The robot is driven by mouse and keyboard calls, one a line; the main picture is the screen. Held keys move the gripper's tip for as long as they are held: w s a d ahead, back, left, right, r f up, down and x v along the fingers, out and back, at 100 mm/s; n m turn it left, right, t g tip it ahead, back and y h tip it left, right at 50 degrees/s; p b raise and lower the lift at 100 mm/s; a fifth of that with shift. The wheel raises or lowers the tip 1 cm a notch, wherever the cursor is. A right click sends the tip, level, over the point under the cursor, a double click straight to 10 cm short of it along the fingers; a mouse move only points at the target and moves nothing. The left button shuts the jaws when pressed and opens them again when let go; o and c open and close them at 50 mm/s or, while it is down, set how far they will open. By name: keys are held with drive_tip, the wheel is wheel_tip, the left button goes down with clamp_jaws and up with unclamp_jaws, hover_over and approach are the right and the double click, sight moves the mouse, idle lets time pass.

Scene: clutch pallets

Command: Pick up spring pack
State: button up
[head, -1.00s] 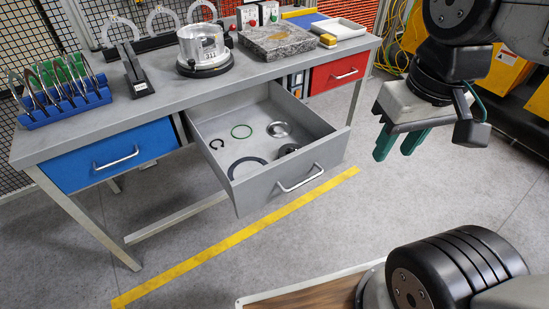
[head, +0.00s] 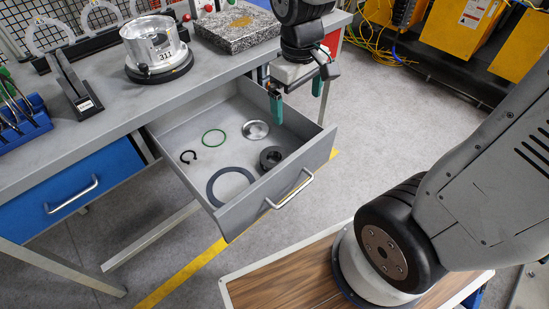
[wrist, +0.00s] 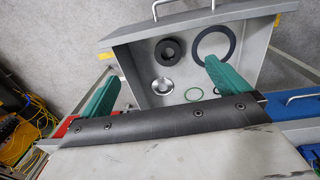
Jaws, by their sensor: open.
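The open grey drawer (head: 255,198) holds several loose parts. A thick dark ring (head: 264,160), which looks like the spring pack, lies flat near the drawer's front right; in the wrist view (wrist: 179,53) it shows beyond my fingers. My gripper (head: 277,107) hangs above the drawer's right side, well above the dark ring and apart from it. Its green fingers are spread wide with nothing between them in the wrist view (wrist: 158,74).
A silver cup (head: 256,130), a green ring (head: 213,137), a black snap ring (head: 188,157) and a large flat ring (head: 231,171) lie in the drawer. The bench (head: 105,122) above carries a metal housing (head: 153,42) and a stone block (head: 235,27).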

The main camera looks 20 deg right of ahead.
drive_tip(key=w+a+f+n+g, duration=0.1)
drive_tip(key=w+f+n, duration=0.1)
drive_tip(key=w+f, duration=0.35)
drive_tip(key=w+a+f+n, duration=0.1)
drive_tip(key=w+f, duration=0.1)
drive_tip(key=f, duration=0.6)
drive_tip(key=n, duration=0.1)
hover_over(274, 155)
drive_tip(key=s+a, duration=0.2)
wheel_tip(274, 155, down, 6)
drive_tip(key=f, duration=0.5)
drive_tip(key=d+f, duration=0.1)
drive_tip(key=f, duration=0.1)
drive_tip(key=shift+f, duration=0.35)
drive_tip(key=c, duration=1)
drive_tip(key=shift+o, duration=0.2)
drive_tip(key=shift+r, duration=0.1)
